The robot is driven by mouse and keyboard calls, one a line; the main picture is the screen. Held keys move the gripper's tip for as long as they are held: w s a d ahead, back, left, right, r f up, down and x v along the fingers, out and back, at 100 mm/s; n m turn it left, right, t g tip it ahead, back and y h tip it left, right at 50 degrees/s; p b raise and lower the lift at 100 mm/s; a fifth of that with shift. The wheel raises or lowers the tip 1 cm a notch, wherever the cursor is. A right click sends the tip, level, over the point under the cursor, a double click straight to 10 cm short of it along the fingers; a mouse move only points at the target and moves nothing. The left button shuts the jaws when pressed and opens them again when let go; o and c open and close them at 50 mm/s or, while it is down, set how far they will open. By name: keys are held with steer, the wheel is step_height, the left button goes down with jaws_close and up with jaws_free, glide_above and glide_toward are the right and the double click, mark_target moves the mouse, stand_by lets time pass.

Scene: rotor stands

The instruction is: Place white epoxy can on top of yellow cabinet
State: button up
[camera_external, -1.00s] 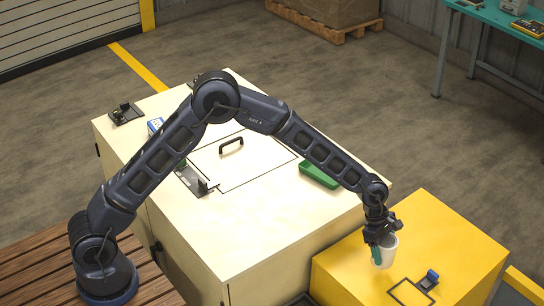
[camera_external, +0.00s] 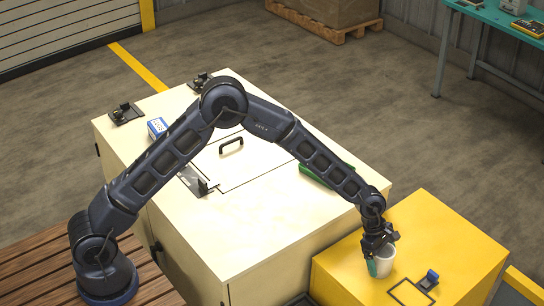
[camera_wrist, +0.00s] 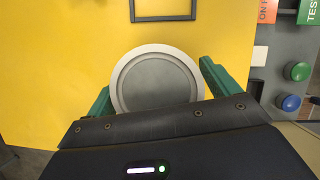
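The white epoxy can (camera_external: 386,260) is upright over the yellow cabinet (camera_external: 451,232), near the left part of its top. I cannot tell whether its base touches the surface. My gripper (camera_external: 378,263) points down around the can, with a green finger on its near left side. In the wrist view the can's round grey lid with its white rim (camera_wrist: 157,80) sits between the two green fingers of my gripper (camera_wrist: 157,92), which close on its sides. The can's lower body is hidden there.
The yellow top's right side is clear.

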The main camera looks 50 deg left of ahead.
steer(key=s+a+r+m+t+y, duration=0.1)
steer(key=s+a+r+m, duration=0.25)
steer(key=a+r, duration=0.65)
steer(key=s+a+r+m+y, duration=0.15)
steer(key=s+a+r, duration=0.35)
steer(key=r, duration=0.8)
steer(key=s+a+r+m+t, duration=0.1)
steer(key=s+a+r+m, duration=0.2)
steer(key=s+a+r, duration=0.3)
steer(key=s+a+r+m, duration=0.25)
steer(key=s+a, duration=0.25)
steer(key=a, duration=0.3)
steer(key=s+a+m, duration=0.3)
steer(key=s+a, duration=0.2)
steer(key=s, duration=0.4)
steer(key=s+a+m+t+y, duration=0.1)
steer(key=s+a+m, duration=0.2)
steer(key=s+a, duration=0.3)
steer(key=s+a+r+m+y, duration=0.1)
steer(key=s+a+m, duration=0.2)
steer(key=s, duration=0.9)
steer(key=a, duration=0.2)
steer(key=shift+s+a+m+t, duration=0.3)
steer(key=shift+m+t, duration=0.05)
steer(key=shift+t, duration=0.05)
